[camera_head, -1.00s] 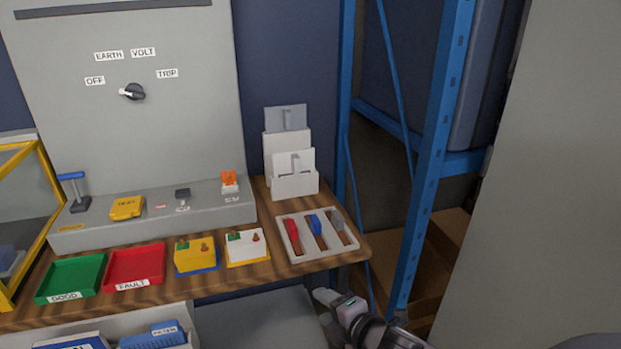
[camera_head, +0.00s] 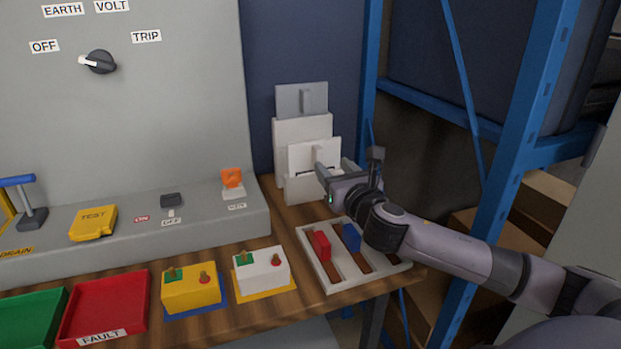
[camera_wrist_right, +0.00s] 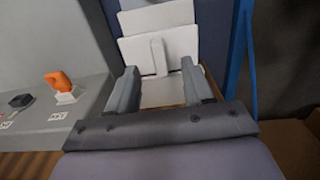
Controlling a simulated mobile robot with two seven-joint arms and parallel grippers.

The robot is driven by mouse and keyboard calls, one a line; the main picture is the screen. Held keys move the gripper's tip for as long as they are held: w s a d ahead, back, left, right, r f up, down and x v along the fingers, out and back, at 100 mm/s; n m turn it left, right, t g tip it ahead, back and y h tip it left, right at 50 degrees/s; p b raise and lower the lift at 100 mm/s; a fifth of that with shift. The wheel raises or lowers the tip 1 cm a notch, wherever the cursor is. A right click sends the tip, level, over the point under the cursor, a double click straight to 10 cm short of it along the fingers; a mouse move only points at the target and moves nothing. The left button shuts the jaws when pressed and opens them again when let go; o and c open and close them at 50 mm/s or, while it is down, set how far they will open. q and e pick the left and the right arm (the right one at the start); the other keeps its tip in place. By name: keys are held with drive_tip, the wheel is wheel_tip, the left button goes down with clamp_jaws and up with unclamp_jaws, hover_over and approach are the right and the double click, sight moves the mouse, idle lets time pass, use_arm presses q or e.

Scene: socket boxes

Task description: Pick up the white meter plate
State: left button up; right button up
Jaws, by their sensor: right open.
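The white meter plate (camera_head: 301,155) with its upright tab handle stands in the front slot of a white holder (camera_head: 296,190) at the back of the bench. A grey plate (camera_head: 289,98) with a similar handle stands behind it. My right gripper (camera_head: 337,172) is open just in front of the white plate, its fingers pointing at it. In the right wrist view, the white plate (camera_wrist_right: 137,54) and its handle lie ahead, with the handle between the lines of the two fingers (camera_wrist_right: 160,80). I cannot tell whether they touch. My left gripper is out of view.
A white tray (camera_head: 323,278) with red and blue-handled tools lies below my right arm. A white box (camera_head: 262,272) and a yellow box (camera_head: 190,292) stand left of it. A blue rack post (camera_head: 530,120) rises at the right.

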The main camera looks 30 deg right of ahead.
sight(320, 159)
drive_tip(key=shift+a+f+x, duration=0.1)
drive_tip(key=shift+f+x, duration=0.05)
drive_tip(key=shift+x, duration=1.1)
drive_tip(key=shift+a+f+x, duration=0.1)
drive_tip(key=shift+f+x, duration=0.05)
drive_tip(key=shift+x, duration=1.05)
drive_tip(key=shift+f+x, duration=0.15)
drive_tip(key=shift+x, duration=1.1)
clamp_jaws()
